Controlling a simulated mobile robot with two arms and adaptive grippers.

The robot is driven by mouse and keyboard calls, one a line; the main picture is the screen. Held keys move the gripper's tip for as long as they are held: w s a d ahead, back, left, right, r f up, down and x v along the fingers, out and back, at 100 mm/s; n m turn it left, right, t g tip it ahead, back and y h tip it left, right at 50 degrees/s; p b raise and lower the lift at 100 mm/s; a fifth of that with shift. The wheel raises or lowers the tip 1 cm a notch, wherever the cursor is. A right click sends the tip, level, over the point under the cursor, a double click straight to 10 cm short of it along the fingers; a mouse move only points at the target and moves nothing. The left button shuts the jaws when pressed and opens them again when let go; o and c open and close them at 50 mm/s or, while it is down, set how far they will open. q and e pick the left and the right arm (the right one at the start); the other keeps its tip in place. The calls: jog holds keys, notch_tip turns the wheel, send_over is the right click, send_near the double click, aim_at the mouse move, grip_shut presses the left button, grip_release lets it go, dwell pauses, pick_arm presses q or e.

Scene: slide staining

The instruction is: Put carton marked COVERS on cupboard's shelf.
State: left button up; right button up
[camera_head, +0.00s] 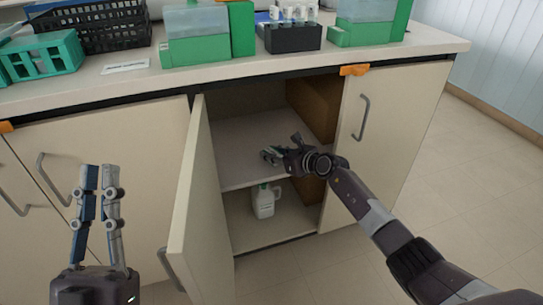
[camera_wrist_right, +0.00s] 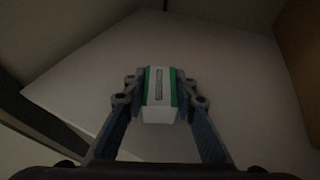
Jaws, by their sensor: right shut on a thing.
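A small white carton with green edges and a dark line of print (camera_wrist_right: 160,95) is between the fingers of my right gripper (camera_wrist_right: 158,88). The print is too small to read. In the head view my right gripper (camera_head: 272,156) is inside the open cupboard, over its shelf (camera_head: 235,172), and the carton is mostly hidden by the fingers. The wrist view shows the pale shelf surface (camera_wrist_right: 85,85) around the carton; I cannot tell whether the carton touches it. My left gripper (camera_head: 101,178) is empty, fingers up with a narrow gap, left of the open cupboard door (camera_head: 196,205).
A white jug (camera_head: 264,202) stands on the cupboard's lower level. Green staining containers (camera_head: 195,50), a dark tube rack (camera_head: 293,39) and a black basket (camera_head: 95,28) stand on the counter. The shelf's left part is clear.

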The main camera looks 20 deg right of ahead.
pick_arm(q)
jog(key=shift+s+r, duration=0.2)
jog(key=shift+s+r+h, duration=0.15)
jog(key=shift+h, duration=0.15)
pick_arm(e)
jog(key=shift+f, duration=0.15)
jog(key=o, duration=1)
pick_arm(q)
jog(key=shift+s+a+r+t, duration=0.1)
jog(key=shift+s+r+t, duration=0.1)
jog(key=shift+t, duration=0.1)
pick_arm(e)
jog(key=shift+o, duration=0.2)
